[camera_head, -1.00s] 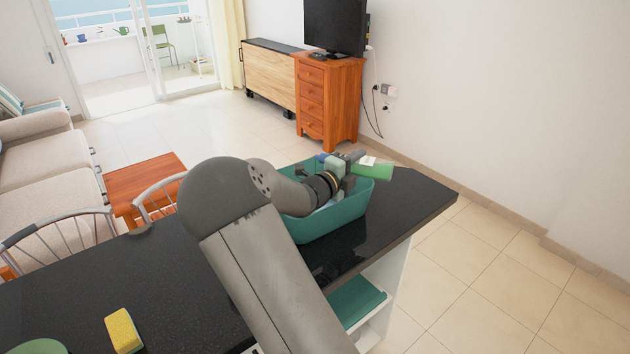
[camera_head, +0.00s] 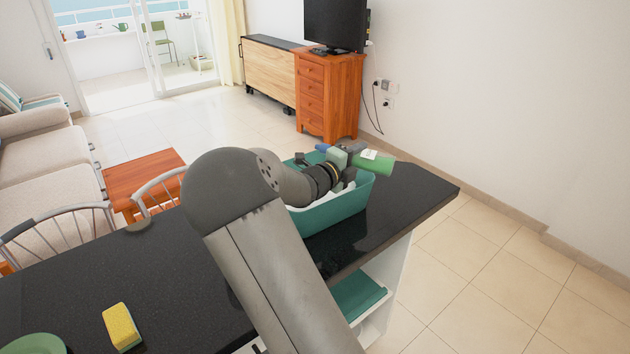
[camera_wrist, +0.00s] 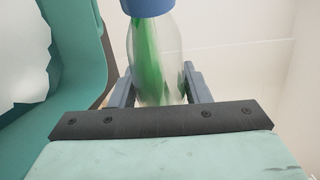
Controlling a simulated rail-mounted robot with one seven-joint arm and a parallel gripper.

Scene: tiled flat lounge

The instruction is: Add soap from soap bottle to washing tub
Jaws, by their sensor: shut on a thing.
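The soap bottle (camera_head: 376,163) is clear with green liquid and a white label. It lies about sideways over the far right rim of the tub, blue cap (camera_head: 323,147) to the left. My gripper (camera_wrist: 158,78) is shut on the bottle (camera_wrist: 156,55), one finger on each side; the blue cap (camera_wrist: 147,6) is at the top of the wrist view. The teal washing tub (camera_head: 335,212) stands on the black counter below, partly hidden by my arm. Its wall (camera_wrist: 88,65) and white contents (camera_wrist: 22,60) show at left in the wrist view. Any flow of soap cannot be seen.
A yellow sponge (camera_head: 121,327) and part of a green dish (camera_head: 36,344) are on the black counter (camera_head: 75,290) at the near left. Chairs (camera_head: 60,225) stand along its far side. The counter right of the tub is clear.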

